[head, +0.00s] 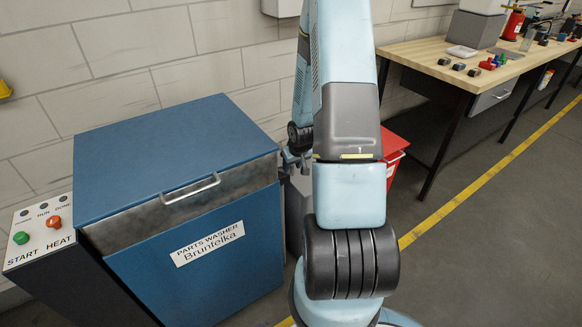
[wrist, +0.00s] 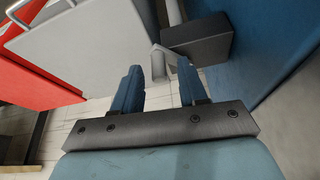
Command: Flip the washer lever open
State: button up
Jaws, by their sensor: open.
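The blue parts washer (head: 185,215) stands at left in the head view, its lid (head: 170,155) down. Its blue side (wrist: 262,40) fills the right of the wrist view. A dark block (wrist: 198,38) sits against that side. A light grey angled piece, apparently the washer lever (wrist: 158,62), shows beside the block. My gripper (wrist: 159,66) is open, with its two blue fingers on either side of the grey piece in the picture. I cannot tell whether they touch it. In the head view my arm hides most of this spot.
A control box (head: 45,235) with green and red buttons adjoins the washer at left. A red container (head: 394,150) stands behind my arm; a red surface (wrist: 40,60) and grey panel (wrist: 85,40) show in the wrist view. A wooden workbench (head: 425,52) stands at right. The right floor is clear.

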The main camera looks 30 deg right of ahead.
jog(key=shift+w+f, duration=0.15)
jog(key=shift+f, duration=0.3)
jog(key=shift+c, duration=0.2)
grip_shut()
